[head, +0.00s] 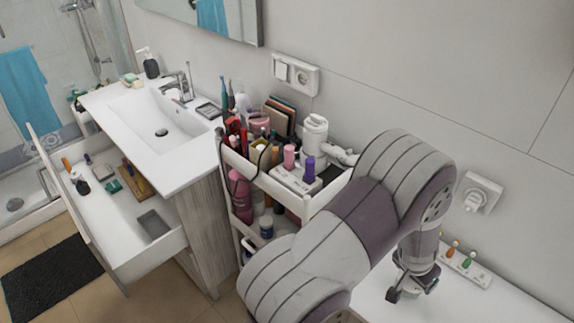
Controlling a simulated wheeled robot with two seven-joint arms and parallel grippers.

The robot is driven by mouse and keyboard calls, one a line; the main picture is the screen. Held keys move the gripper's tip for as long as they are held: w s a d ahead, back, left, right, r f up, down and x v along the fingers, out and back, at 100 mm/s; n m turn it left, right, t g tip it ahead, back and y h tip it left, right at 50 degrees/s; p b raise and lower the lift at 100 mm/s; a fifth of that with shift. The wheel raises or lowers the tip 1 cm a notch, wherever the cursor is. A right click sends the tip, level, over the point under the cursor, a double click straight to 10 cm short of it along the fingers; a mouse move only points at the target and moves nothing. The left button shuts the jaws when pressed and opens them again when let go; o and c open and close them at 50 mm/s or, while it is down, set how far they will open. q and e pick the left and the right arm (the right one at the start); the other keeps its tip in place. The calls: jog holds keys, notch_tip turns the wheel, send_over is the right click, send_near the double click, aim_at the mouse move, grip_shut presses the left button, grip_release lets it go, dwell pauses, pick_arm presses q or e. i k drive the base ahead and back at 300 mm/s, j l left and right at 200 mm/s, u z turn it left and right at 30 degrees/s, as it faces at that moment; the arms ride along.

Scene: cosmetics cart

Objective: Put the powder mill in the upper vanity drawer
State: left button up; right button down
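The upper vanity drawer (152,263) is pulled open below the white sink, with several small items inside and bare floor between them. I cannot pick out the powder mill for certain. A white cylindrical object (314,136) stands on the cart's top tier and may be it. My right gripper (411,288) points down low over a white surface at the lower right, away from the cart and drawer. A small pale shape shows by its fingers, but I cannot tell whether they grip it. My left gripper is not in view.
The cosmetics cart (285,192) is crowded with bottles and boxes and stands right of the vanity (205,215). My arm crosses in front of its right side. A white strip with small coloured items (464,262) lies by the wall. A dark mat (50,280) covers the floor left.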

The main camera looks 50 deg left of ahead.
aim_at(130, 246)
jog(key=k+j+u, duration=0.1)
jog(key=j+u, duration=0.3)
jog(key=j, duration=0.2)
jog(key=j+u, duration=0.4)
jog(key=j, duration=0.15)
jog(key=j+u, duration=0.35)
jog(key=j, duration=0.25)
jog(key=i+j+u, duration=0.2)
jog(key=j+u, duration=0.2)
jog(key=j, duration=0.15)
jog(key=i+j, duration=0.1)
jog(key=j, duration=0.35)
jog(key=i+j, duration=0.15)
jog(key=j, duration=0.3)
jog(key=i+j, duration=0.1)
jog(key=j, duration=0.35)
